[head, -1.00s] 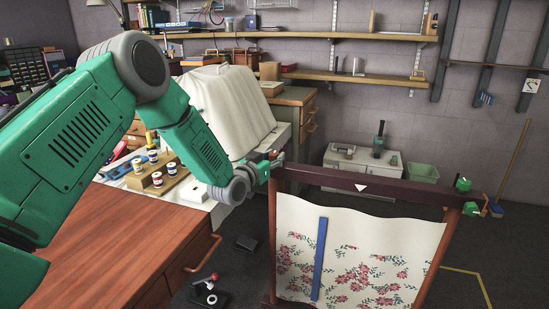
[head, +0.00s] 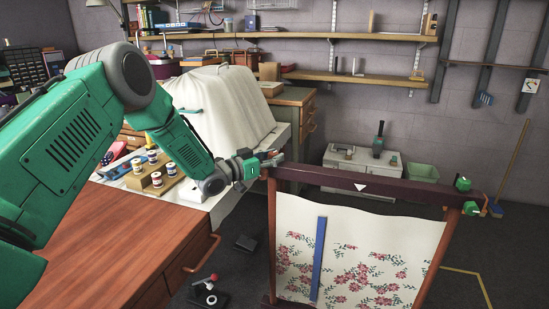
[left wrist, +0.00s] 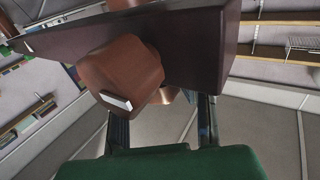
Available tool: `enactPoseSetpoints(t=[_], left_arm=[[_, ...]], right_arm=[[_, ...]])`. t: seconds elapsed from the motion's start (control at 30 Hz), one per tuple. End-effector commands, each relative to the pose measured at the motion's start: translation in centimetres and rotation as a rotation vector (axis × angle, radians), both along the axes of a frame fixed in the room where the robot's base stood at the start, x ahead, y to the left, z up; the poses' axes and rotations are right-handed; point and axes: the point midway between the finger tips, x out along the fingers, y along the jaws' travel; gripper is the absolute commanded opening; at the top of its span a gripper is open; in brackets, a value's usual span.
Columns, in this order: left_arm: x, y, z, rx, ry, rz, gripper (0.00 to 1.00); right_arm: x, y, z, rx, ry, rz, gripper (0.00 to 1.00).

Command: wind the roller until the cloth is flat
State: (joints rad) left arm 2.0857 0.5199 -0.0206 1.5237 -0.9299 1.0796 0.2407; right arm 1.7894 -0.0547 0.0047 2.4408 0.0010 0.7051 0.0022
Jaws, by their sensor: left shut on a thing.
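The floral cloth (head: 350,262) hangs in an upright frame, below its dark top bar (head: 335,178). The bar has a white triangle mark. The cloth's upper edge is wavy, and a blue strip (head: 319,260) stands upright against its left part. My left gripper (head: 262,165) is at the bar's left end, shut on the roller knob. In the left wrist view, the brown knob (left wrist: 122,72) with a white mark sits at the fingers (left wrist: 160,108) beside the dark bar. The fingers' exact contact is partly hidden. My right gripper is not in view.
Two green knobs (head: 463,184) are at the frame's right end. A wooden bench (head: 110,240) with thread spools (head: 157,170) and a white-covered shape (head: 225,100) stands at left. A small black stand with a red knob (head: 214,277) is on the floor left of the frame.

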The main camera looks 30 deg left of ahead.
Motion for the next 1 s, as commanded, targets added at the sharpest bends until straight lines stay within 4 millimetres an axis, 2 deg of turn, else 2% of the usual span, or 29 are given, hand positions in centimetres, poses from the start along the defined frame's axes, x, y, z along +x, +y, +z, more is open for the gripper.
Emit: enactPoseSetpoints(t=[0.03,0.07,0.1,0.13,0.43,0.57,1.0], left_arm=[[-0.1,0.2,-0.2,0.001,0.005,0.004,0.0],[-0.1,0.2,-0.2,0.001,0.005,0.004,0.3],[-0.1,0.2,-0.2,0.001,0.005,0.004,0.45],[-0.1,0.2,-0.2,0.001,0.005,0.004,0.49],[-0.1,0.1,-0.1,0.001,0.002,0.003,0.49],[-0.9,0.4,-0.1,0.0,0.003,0.003,0.49],[-8.9,3.4,-0.3,-0.003,0.004,0.005,0.49]], right_arm=[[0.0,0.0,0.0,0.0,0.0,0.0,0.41],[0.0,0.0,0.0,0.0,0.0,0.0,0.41],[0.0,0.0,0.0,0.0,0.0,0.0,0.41],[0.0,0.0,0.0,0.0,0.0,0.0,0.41],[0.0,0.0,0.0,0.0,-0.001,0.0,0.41],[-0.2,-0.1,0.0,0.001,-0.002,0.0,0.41],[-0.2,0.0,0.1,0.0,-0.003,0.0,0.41]])
